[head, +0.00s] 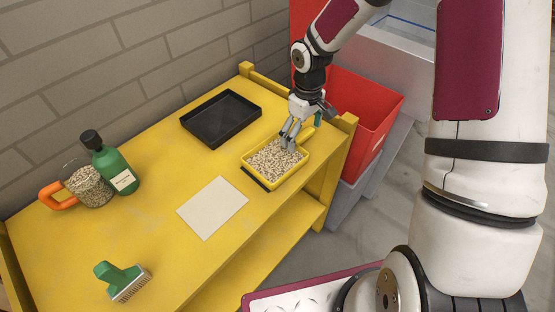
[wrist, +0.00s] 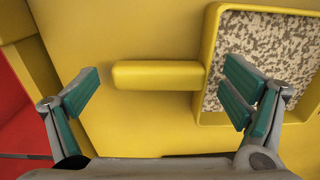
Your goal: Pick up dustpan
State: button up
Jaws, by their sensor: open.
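The dustpan (head: 272,162) is a yellow pan filled with beige granules, near the right end of the yellow workbench. Its short yellow handle points to the back right. In the wrist view the pan's rim (wrist: 207,62) is at the right and the handle (wrist: 158,75) lies in the middle. My gripper (head: 291,137) is open just above the dustpan. In the wrist view its teal-padded fingers (wrist: 165,98) are spread apart, with the handle between them in the picture. The right fingers overlap the pan's granules in view. I cannot tell any contact.
On the yellow workbench (head: 120,235) are a black tray (head: 221,118), a white sheet (head: 213,208), a green brush (head: 122,281), a green bottle (head: 114,168) and a granule-filled jug (head: 86,185) with an orange handle. A red bin (head: 365,110) stands beside the bench's right end.

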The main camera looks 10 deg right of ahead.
jog(key=shift+f, duration=0.2)
jog(key=shift+c, duration=0.3)
jog(key=c, duration=1.5)
jog(key=shift+c, duration=0.2)
jog(key=shift+r, duration=0.1)
jog(key=shift+r, duration=0.6)
jog(key=shift+s+a+r+p, duration=0.1)
jog(key=shift+s+r+p, duration=0.15)
jog(key=shift+r, duration=0.4)
jog(key=shift+s+a+r+p, duration=0.15)
jog(key=shift+s+r, duration=0.1)
jog(key=shift+r, duration=0.35)
jog(key=s+a, duration=0.2)
jog(key=s, duration=0.5)
jog(key=s+a+r, duration=0.1)
jog(key=s+a, duration=0.2)
jog(key=s, duration=0.4)
jog(key=shift+p, duration=0.3)
